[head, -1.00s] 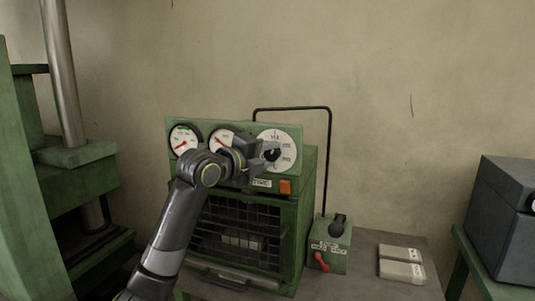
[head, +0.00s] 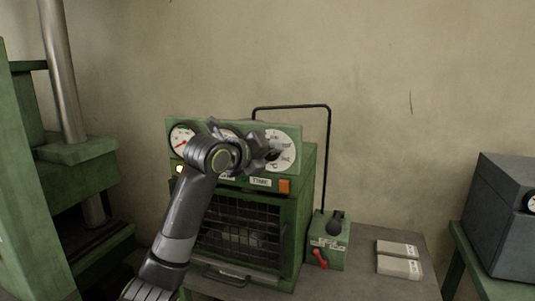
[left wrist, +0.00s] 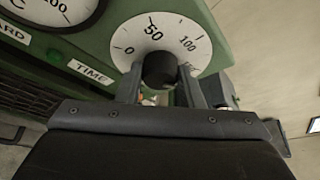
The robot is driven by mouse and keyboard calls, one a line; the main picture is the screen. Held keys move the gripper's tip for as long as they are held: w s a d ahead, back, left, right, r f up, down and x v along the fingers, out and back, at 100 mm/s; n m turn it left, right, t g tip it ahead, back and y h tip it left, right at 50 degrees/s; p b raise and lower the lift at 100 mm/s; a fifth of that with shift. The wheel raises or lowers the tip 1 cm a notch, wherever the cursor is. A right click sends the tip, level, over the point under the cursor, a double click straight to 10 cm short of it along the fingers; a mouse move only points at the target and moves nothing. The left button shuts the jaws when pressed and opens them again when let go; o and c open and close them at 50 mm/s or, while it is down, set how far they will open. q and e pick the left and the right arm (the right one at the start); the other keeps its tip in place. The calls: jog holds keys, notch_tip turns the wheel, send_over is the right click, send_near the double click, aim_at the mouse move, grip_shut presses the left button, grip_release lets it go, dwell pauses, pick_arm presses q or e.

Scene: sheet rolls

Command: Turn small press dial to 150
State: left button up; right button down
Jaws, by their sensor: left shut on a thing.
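The small press is a green cabinet (head: 305,210) with a barred front door. The dial (head: 284,141) is a white disc at the right of its top panel, partly behind my gripper. In the left wrist view the dial (left wrist: 196,42) shows 0, 50 and 100; a further number at lower right is mostly hidden. Its black knob (left wrist: 159,69) sits between my fingers, and I cannot make out a pointer on it. My left gripper (head: 268,154) is shut on the knob; its fingers show in the left wrist view (left wrist: 160,88). My right gripper is not in view.
Left of the dial are a gauge (head: 182,139) and another mostly hidden by my arm. An orange button (head: 284,186) is below the dial. A green switch box (head: 327,243) with a red lever and two pale blocks (head: 399,258) stand to the right. A large green press (head: 75,155) is at left.

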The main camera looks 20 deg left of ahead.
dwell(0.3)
pick_arm(q)
jog(key=o, duration=1)
jog(key=b+v, duration=0.3)
jog(key=v, duration=1.4)
jog(key=shift+s, duration=0.2)
jog(key=shift+a+f, duration=0.1)
